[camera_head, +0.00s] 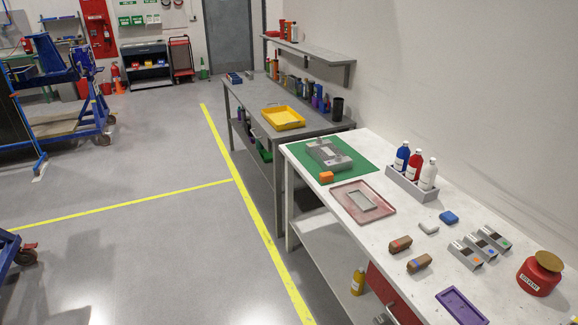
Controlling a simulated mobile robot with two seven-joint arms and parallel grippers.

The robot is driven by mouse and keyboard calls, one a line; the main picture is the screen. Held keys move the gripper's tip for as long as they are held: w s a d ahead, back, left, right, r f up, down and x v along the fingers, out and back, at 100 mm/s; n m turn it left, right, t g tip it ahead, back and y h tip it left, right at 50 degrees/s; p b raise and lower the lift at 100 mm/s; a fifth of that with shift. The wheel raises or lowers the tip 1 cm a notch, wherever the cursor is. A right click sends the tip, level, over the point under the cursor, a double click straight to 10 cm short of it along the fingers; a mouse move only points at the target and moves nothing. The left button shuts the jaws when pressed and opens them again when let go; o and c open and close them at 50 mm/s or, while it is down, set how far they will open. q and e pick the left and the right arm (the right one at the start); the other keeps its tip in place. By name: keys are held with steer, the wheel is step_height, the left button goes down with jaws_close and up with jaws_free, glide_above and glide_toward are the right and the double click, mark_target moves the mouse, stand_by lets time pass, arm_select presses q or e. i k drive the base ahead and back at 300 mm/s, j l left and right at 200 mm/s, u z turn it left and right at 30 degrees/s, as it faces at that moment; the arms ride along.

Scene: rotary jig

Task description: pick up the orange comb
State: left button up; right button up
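I cannot make out a clear comb shape on the white bench (375,235). A small orange block (326,177) sits at the front edge of the green mat (352,156); its shape looks like a plain cube. Three grey and black boxes lie side by side at the right: one (465,255) with an orange mark, a middle one (480,246) with a blue mark and a far one (494,238) with a green mark. What is inside them is too small to tell. Neither of my grippers is in view.
A grey fixture (328,153) stands on the mat. A pink tray (362,201), bottle rack (411,185), two brown brushes (400,245), a red solvent can (540,274) and a purple tray (461,306) share the bench. The floor (135,230) to the left is open.

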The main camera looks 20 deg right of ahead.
mark_target(327, 176)
steer(key=i+u, duration=0.1)
steer(key=i, duration=1.55)
steer(key=i+z, duration=0.35)
steer(key=i+j+z, duration=0.3)
steer(key=i, duration=0.15)
steer(key=i+j+z, duration=0.15)
steer(key=i+z, duration=0.2)
steer(key=i, duration=0.05)
